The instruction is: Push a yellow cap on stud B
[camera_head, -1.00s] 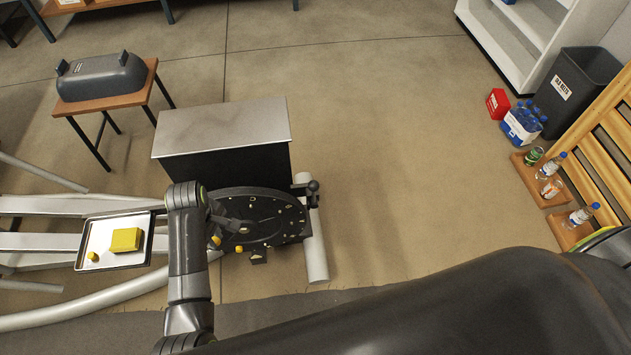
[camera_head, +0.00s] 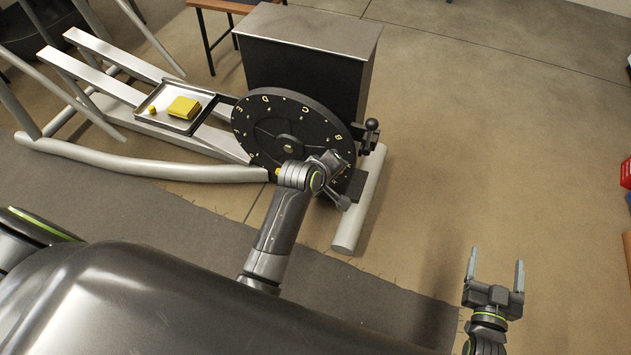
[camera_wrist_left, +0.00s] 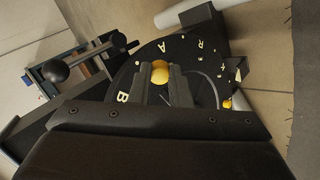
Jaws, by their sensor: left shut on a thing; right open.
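My left gripper (camera_head: 335,165) reaches over the front right edge of the black disc (camera_head: 251,145). In the left wrist view, its fingers (camera_wrist_left: 170,82) are shut on a yellow cap (camera_wrist_left: 160,73) held at the fingertips, in front of the disc near letter A. The held cap is hidden in the head view. My right gripper (camera_head: 495,279) is open and empty over the floor.
A tray (camera_head: 193,127) on the machine's rails holds a yellow block (camera_head: 184,107) and a small yellow cap (camera_head: 153,110). Another yellow piece (camera_head: 278,172) shows at the disc's lower edge. A black ball knob (camera_head: 372,124) stands right of the disc.

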